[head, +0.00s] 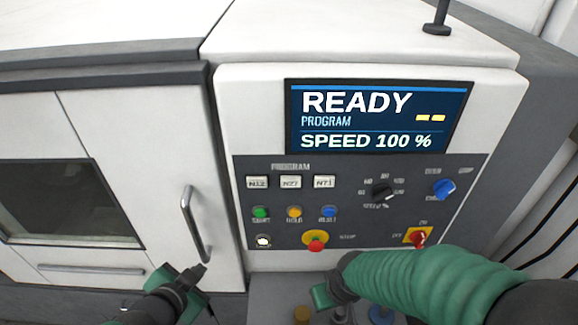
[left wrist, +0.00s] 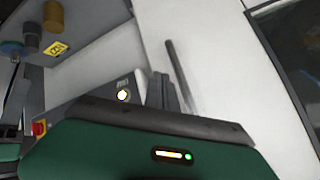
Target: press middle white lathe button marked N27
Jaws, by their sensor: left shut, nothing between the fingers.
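The white button marked N27 (head: 291,182) is the middle one in a row of three under the PROGRAM label on the dark control panel (head: 350,215). N12 (head: 257,182) is on its left and N71 (head: 325,182) on its right. My left gripper (head: 203,271) is shut and empty, low and left of the panel, near the lower end of the door handle. Its fingers (left wrist: 162,90) also show in the left wrist view. My right gripper (head: 323,297) is below the panel; its fingers cannot be made out. No gripper covers the three buttons.
The door handle (head: 192,225) stands out left of the panel. Below N27 are green, yellow and blue buttons, a red mushroom button (head: 315,240) and a red switch (head: 418,237). The screen (head: 375,117) reads READY. Several coloured pieces stand below the panel.

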